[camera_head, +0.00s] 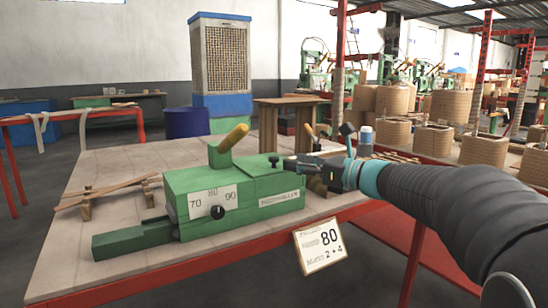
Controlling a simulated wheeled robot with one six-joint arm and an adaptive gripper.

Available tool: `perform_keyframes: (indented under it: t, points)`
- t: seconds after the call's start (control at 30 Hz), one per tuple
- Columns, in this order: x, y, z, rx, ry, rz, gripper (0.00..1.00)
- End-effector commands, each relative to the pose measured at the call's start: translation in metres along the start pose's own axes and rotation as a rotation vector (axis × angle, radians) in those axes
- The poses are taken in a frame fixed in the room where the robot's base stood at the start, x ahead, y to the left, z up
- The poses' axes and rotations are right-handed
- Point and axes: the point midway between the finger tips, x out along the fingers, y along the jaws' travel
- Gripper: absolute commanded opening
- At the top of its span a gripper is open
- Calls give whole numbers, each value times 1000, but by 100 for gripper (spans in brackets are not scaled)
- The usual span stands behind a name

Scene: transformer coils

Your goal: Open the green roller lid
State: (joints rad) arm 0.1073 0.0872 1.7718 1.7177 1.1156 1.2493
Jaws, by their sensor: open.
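The green roller machine (250,205) sits on the work table. Its green lid (225,178) looks closed over the top of the body. A yellow handle (234,138) on a green lever slants up from the top. A small black knob (273,160) stands at the top right end. The front carries a white scale marked 70, 80 and 90 with a black dial (217,212). My gripper (292,165) is at the machine's right end, close to the black knob, and is open. Its fingers are small and dark here, so I cannot tell if they touch anything.
The wooden table top (110,170) has a red frame. Wooden sticks (108,190) lie at the left. A sign (320,246) reading 80 hangs at the front edge. A bottle-like object (366,142) stands behind my wrist. Large coils (430,145) stand at the back right.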

Motion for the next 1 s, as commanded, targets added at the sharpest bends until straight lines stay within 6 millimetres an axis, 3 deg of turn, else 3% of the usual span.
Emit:
perform_keyframes:
  t: [0.2, 0.4, 0.83, 0.87, 1.0]
  points:
    - [41, 1, 0, 0, 1, 3, 50]
    - [65, 0, 0, 0, 1, 2, 50]
    - [74, 0, 0, -1, 1, 0, 50]
    - [74, 0, 0, -1, 1, 0, 48]
    - [74, 0, 0, -1, 1, 0, 13]
